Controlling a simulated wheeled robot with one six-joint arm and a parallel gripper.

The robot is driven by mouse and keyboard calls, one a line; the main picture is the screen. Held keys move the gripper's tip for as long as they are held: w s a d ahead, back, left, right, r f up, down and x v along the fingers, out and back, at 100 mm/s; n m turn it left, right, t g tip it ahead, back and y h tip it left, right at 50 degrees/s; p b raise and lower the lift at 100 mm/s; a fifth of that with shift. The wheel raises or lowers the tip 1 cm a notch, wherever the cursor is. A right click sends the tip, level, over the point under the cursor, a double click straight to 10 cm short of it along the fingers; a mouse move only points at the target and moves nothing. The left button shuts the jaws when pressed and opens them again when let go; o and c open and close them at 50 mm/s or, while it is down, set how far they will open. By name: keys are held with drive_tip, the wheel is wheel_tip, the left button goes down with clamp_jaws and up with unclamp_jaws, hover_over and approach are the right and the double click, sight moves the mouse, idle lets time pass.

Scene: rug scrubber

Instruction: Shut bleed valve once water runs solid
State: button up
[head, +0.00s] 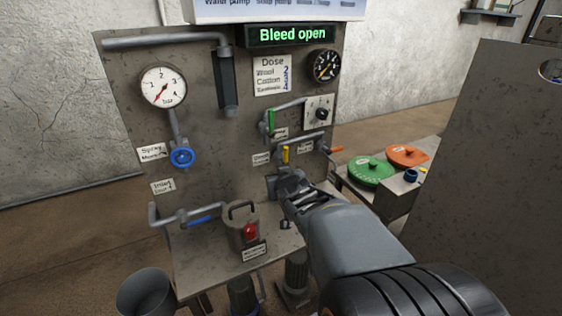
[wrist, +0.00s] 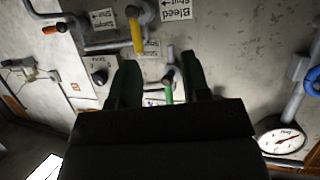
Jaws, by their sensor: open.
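The bleed valve's yellow lever (head: 285,155) points up and down on the grey panel, and it also shows in the wrist view (wrist: 138,36), beside a "Bleed Shut" label (wrist: 175,10) with an arrow. The display (head: 292,34) reads "Bleed open". A dark upright tube (head: 227,82) is at the panel's upper left; I cannot tell how water runs in it. My gripper (head: 284,186) is open and empty, just below the yellow lever in the head view. In the wrist view its fingers (wrist: 160,72) stand apart, with a green lever (wrist: 169,92) showing between them, apparently beyond.
An orange-tipped lever (head: 335,149) is right of the yellow one. A blue handwheel (head: 182,157) and a blue inlet lever (head: 201,220) are at left. A can with a red knob (head: 249,231) stands on the ledge. Green (head: 371,172) and orange (head: 407,156) lids are at right.

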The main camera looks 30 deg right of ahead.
sight(286, 151)
drive_tip(key=d+t+b, duration=0.3)
drive_tip(key=d+t, duration=0.1)
drive_tip(key=d, duration=0.2)
drive_tip(key=shift+t+h, duration=0.3)
drive_tip(key=shift+h, duration=0.1)
drive_tip(key=x, duration=1.4)
drive_tip(key=shift+w+f, duration=0.15)
drive_tip(key=shift+f, duration=0.05)
clamp_jaws()
